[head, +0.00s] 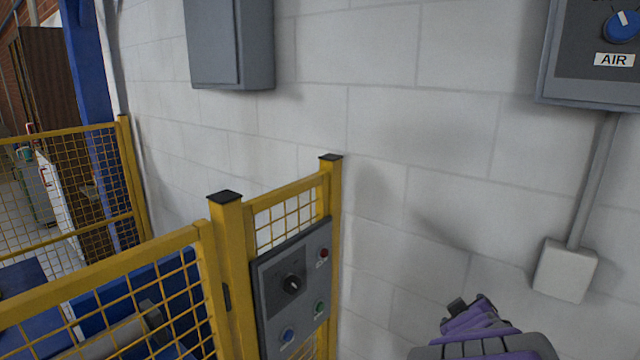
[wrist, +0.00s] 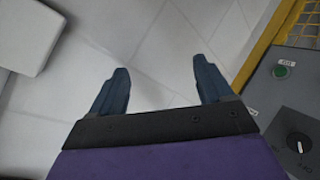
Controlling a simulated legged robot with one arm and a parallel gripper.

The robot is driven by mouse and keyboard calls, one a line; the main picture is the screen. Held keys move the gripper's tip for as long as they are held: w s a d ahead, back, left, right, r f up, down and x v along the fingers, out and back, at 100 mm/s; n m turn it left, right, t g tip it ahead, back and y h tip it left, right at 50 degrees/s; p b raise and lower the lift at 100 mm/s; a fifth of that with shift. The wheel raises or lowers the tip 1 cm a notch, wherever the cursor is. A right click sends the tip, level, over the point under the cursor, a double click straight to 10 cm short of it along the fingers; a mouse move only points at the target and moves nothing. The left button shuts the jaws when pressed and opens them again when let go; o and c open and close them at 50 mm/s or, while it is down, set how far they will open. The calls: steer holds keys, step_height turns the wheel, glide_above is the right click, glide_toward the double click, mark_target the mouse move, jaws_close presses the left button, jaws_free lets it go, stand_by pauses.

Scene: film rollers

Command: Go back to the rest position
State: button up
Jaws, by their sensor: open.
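My gripper (wrist: 161,88) shows in the wrist view with its two blue-grey fingers apart and nothing between them. It faces the white block wall (wrist: 165,45). In the head view my purple arm (head: 480,335) shows at the bottom right, in front of the wall and to the right of the control panel; the fingers cannot be made out there. The grey control panel (head: 293,285) is on the yellow fence. It has a black rotary knob, a red light and buttons. It also shows at the right of the wrist view (wrist: 270,100), apart from the fingers.
Yellow mesh fencing (head: 110,280) stands at the left, with a post (head: 228,270) beside the panel. A grey box with an AIR dial (head: 590,75) hangs at the upper right. A pipe runs down to a white box (head: 565,270). Another grey box (head: 228,45) hangs above.

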steer(key=s+a+f+m+g+y, duration=0.1)
steer(key=s+a+f+g, duration=0.1)
steer(key=s, duration=0.6)
steer(key=s+a+f+m+g+y, duration=0.1)
steer(key=s+a+g, duration=0.3)
steer(key=s, duration=0.5)
steer(key=s+a+f+m+g+y, duration=0.1)
steer(key=s+a+f+m+g, duration=0.2)
steer(key=s, duration=0.5)
steer(key=shift+s+a+f+g, duration=0.2)
steer(key=shift+a+f+g, duration=0.3)
steer(key=shift+f, duration=0.1)
steer(key=s+a+g, duration=0.1)
steer(key=s, duration=0.2)
steer(key=s+a+g+y, duration=0.1)
steer(key=s+a, duration=0.1)
steer(key=s, duration=0.1)
steer(key=s+a+g, duration=0.1)
steer(key=s+a, duration=0.1)
steer(key=s, duration=0.1)
steer(key=shift+s+a+y, duration=0.15)
steer(key=shift+s+y, duration=0.1)
steer(key=shift+y, duration=0.15)
steer(key=shift+c, duration=0.2)
